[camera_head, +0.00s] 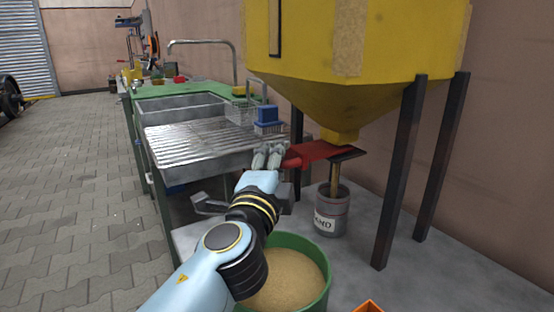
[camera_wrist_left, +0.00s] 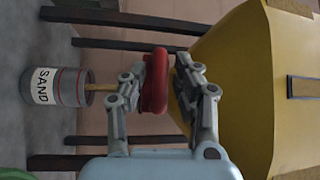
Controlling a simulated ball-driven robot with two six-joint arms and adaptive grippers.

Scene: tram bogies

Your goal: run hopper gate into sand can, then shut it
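The yellow hopper (camera_head: 360,50) stands on dark legs, its cone narrowing to a spout. Under the spout is the gate, a dark plate with a red handle (camera_head: 318,151) reaching left. A tan stream of sand (camera_head: 335,178) falls from the gate into the grey sand can (camera_head: 331,212), labelled SAND, upright beneath. The sand level inside is hidden. My left gripper (camera_head: 270,155) is at the handle's left end. In the left wrist view its fingers (camera_wrist_left: 158,95) lie either side of the red handle (camera_wrist_left: 155,78) and appear closed on it. My right gripper is not in view.
A green tub of sand (camera_head: 325,290) stands in front of the can, partly behind my arm. An orange object (camera_head: 368,307) shows at the bottom edge. Hopper legs (camera_head: 400,180) stand right of the can.

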